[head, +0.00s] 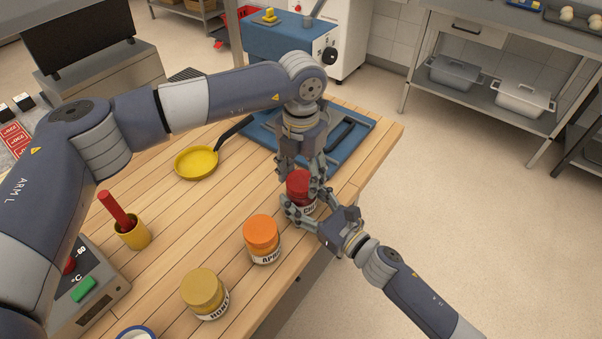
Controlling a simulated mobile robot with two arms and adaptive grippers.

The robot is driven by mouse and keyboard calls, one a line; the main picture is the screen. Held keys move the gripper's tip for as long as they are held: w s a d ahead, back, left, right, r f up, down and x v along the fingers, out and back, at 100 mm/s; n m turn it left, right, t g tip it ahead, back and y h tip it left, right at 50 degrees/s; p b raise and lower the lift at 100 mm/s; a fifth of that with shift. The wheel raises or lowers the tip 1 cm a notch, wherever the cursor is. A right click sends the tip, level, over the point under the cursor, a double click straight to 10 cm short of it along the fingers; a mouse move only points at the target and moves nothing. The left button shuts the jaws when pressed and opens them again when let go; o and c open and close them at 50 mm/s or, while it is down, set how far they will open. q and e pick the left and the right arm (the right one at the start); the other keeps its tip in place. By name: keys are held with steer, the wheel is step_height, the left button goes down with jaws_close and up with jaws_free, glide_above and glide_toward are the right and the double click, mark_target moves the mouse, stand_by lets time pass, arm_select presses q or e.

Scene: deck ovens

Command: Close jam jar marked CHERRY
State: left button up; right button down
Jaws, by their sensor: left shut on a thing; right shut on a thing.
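The cherry jam jar (309,210) stands upright near the right edge of the wooden table, and its label shows only "CH". Its red lid (299,182) is at the top of the jar; whether it is screwed down tight cannot be told. My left gripper (301,181) reaches down from above and is shut on the red lid. My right gripper (304,208) comes in from the lower right and is shut around the jar's body. The fingers hide much of the jar.
An apricot jar with an orange lid (262,239) and a honey jar (205,294) stand to the lower left. A yellow pan (197,162) lies left of the blue tray (359,139). A yellow cup (134,234) stands further left. Bare table lies between them.

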arm_select(q)
steer(key=m, duration=0.5)
steer(key=shift+m, duration=0.4)
steer(key=m, duration=0.7)
steer(key=shift+f, duration=0.1)
steer(key=m, duration=1.3)
steer(key=o, duration=1.2)
steer(key=shift+o, duration=0.2)
step_height(320, 180, up, 12)
